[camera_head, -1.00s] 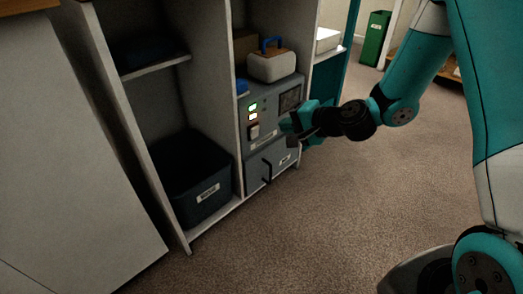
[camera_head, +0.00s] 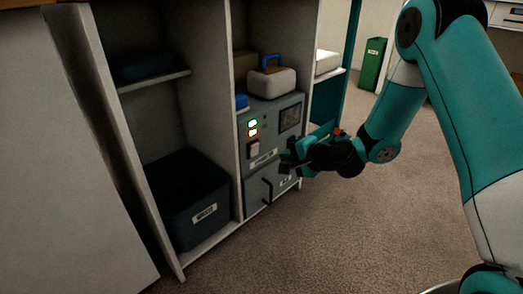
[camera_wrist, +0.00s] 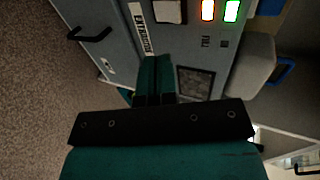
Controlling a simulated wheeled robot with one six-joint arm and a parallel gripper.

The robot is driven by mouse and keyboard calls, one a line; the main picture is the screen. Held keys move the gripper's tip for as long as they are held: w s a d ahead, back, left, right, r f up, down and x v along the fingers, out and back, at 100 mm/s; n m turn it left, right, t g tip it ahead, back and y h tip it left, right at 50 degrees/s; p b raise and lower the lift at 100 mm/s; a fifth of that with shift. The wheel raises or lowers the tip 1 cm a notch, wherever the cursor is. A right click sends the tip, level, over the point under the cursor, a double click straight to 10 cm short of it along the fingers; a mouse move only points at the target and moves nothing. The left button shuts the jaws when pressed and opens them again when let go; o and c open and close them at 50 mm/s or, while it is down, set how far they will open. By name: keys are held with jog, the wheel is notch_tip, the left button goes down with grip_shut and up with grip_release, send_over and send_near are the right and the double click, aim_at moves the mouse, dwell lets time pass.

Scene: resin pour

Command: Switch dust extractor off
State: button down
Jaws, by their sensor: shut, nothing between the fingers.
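The dust extractor (camera_head: 277,138) is a grey-blue box in the cabinet's middle bay. Its front has a lit green lamp (camera_head: 252,124), a lit orange lamp (camera_head: 252,133), a pale switch (camera_head: 254,148) and a label reading like "EXTRACTION" (camera_head: 264,159). In the wrist view the switch (camera_wrist: 170,11) is cut by the top edge, beside the orange lamp (camera_wrist: 208,10) and green lamp (camera_wrist: 232,11). My gripper (camera_head: 286,158) is shut and empty in front of the panel, right of and slightly below the switch. Its fingertips (camera_wrist: 156,60) appear close to the panel; contact cannot be told.
Below the panel is a door with a dark handle (camera_head: 267,189). A dark labelled bin (camera_head: 190,190) stands in the left bay. A pale case with a blue handle (camera_head: 271,82) sits on top of the extractor. Open carpet (camera_head: 370,230) lies to the right; a green bin (camera_head: 373,63) stands behind.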

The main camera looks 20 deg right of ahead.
aim_at(256, 146)
jog(key=b+x, duration=0.1)
jog(key=x, duration=0.2)
jog(key=b+x, duration=0.1)
jog(key=x, duration=0.2)
jog(key=r+b+x, duration=0.1)
jog(key=b+x, duration=0.1)
jog(key=x, duration=0.1)
jog(key=shift+w+a, duration=0.3)
jog(key=shift+w, duration=0.1)
jog(key=shift+w+a+r, duration=0.2)
jog(key=shift+w+a, duration=0.05)
jog(key=shift+w, duration=0.2)
jog(key=shift+r, duration=0.15)
jog(key=p, duration=0.2)
jog(key=shift+w+a+r+p, duration=0.2)
jog(key=shift+w+r+p, duration=0.05)
jog(key=shift+r+p, duration=0.15)
jog(key=shift+f+b, duration=0.45)
jog(key=shift+b, duration=0.05)
jog(key=shift+r, duration=0.15)
